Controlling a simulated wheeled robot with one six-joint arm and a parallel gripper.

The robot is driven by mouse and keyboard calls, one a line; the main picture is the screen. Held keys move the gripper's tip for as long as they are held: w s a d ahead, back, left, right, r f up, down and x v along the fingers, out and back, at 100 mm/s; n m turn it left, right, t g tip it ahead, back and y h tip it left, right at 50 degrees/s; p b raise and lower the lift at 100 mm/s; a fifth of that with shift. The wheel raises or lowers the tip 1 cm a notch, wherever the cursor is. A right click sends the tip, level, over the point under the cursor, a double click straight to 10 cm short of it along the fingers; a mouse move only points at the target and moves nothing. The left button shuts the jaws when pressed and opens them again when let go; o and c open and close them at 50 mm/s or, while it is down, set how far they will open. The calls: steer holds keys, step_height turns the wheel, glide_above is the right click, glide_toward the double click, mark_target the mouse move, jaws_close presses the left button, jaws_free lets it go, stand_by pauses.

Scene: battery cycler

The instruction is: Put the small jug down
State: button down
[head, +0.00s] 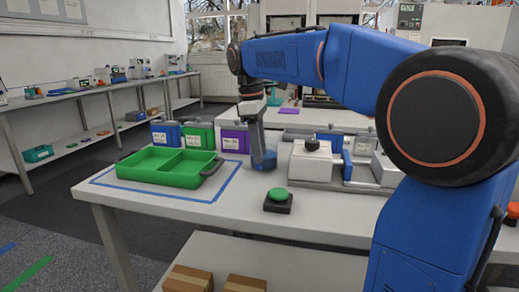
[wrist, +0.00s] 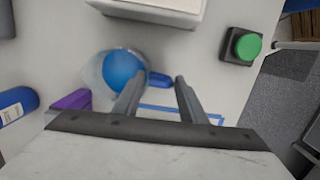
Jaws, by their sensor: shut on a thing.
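The small jug (wrist: 122,70) is round and clear with blue inside, seen from above in the wrist view. Its blue handle (wrist: 159,80) points towards my gripper (wrist: 156,84) and lies between the two fingers, which are shut on it. In the head view my gripper (head: 263,155) points down over the worktable, and the jug (head: 268,165) shows only in part behind the fingers. It is at or close above the tabletop; I cannot tell whether its base touches.
A green two-part tray (head: 146,180) stands left inside a blue tape outline. A green push button (head: 278,195) is in front, and a white device with a black knob (head: 312,165) stands right. Blue, green and purple boxes (head: 234,139) stand behind. The table's front left is clear.

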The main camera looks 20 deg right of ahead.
steer(key=shift+f, duration=0.1)
steer(key=c, duration=1.1)
jaws_free()
